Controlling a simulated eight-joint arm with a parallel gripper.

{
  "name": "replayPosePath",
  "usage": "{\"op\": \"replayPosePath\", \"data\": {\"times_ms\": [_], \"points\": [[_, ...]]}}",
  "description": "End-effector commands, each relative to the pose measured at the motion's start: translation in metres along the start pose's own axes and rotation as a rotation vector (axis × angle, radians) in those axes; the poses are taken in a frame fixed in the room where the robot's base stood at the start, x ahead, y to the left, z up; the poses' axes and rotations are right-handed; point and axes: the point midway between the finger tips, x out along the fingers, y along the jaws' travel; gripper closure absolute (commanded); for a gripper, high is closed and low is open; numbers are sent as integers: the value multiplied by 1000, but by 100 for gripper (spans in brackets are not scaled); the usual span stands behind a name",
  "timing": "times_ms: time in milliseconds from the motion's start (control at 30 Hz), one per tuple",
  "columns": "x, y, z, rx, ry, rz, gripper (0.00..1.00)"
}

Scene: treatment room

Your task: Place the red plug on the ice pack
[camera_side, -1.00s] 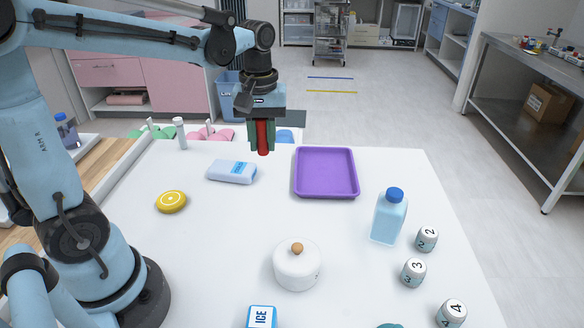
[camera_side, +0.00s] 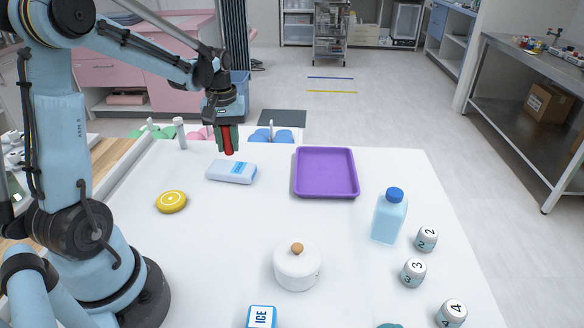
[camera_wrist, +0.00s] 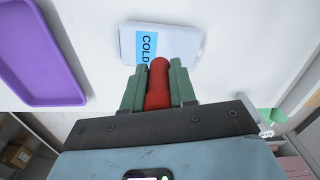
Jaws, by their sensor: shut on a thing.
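My gripper (camera_side: 228,152) is shut on the red plug (camera_side: 228,140), a red cylinder that hangs down between the green fingers. In the wrist view the plug (camera_wrist: 158,88) sits between both fingers. A white pack with a blue label (camera_side: 231,171) lies flat on the table, just below and beyond the plug's tip in the side view. In the wrist view its label reads COLD (camera_wrist: 147,46), and the plug's end overlaps its near edge. Plug and pack look apart in the side view. A white and blue item marked ICE (camera_side: 262,317) is partly cut off at the bottom edge.
A purple tray (camera_side: 326,196) lies right of the COLD pack. A yellow lemon-like disc (camera_side: 171,201), a white lidded pot (camera_side: 297,268), a blue bottle (camera_side: 389,218) and several numbered white jars (camera_side: 414,272) stand on the white table (camera_side: 220,250). The table between them is clear.

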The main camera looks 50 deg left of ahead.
Motion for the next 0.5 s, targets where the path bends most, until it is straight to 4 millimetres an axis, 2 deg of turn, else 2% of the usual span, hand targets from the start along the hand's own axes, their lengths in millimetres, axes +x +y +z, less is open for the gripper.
{"op": "replayPosePath", "data": {"times_ms": [267, 500], "points": [[34, 0, 0, 0, 0, 0, 100], [38, 0, 0, 0, 0, 0, 100]]}}
